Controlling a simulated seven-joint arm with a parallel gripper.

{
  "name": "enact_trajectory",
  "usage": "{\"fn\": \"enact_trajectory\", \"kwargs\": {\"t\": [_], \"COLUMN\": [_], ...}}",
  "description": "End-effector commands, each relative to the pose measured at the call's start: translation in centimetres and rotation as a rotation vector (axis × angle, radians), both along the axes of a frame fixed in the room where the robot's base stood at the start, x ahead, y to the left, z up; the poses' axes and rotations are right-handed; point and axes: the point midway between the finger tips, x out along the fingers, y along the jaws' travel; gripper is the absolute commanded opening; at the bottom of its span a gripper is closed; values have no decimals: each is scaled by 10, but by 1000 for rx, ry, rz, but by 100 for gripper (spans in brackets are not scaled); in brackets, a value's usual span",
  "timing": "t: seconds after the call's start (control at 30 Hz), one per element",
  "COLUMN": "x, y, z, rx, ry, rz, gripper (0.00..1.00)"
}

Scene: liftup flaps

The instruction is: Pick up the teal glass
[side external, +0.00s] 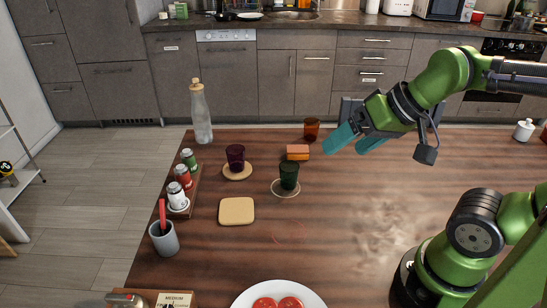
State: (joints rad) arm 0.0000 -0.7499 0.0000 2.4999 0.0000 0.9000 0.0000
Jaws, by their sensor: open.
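The teal glass (289,175) is a dark green-teal tumbler. It stands upright on a round coaster (279,190) near the middle of the wooden table. My gripper (341,148) has teal fingers and is above the table, to the right of the glass and higher in the picture. Its fingers are spread apart with nothing between them, and they do not touch the glass.
A purple glass (235,158) on a coaster, an orange block (297,152) and an amber glass (311,130) stand near the teal glass. A bottle (200,115), spice jars (183,177), a grey cup (164,239) and a tomato plate (278,296) line the edges.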

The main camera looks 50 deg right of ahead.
Motion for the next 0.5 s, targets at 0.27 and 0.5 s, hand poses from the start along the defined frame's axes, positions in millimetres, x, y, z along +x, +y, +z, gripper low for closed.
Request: {"fn": "enact_trajectory", "kwargs": {"t": [0.27, 0.5], "x": [3, 34], "y": [-14, -48], "z": [-6, -51], "rx": [-7, -97], "ry": [25, 160], "rz": [-60, -165], "gripper": [87, 87]}}
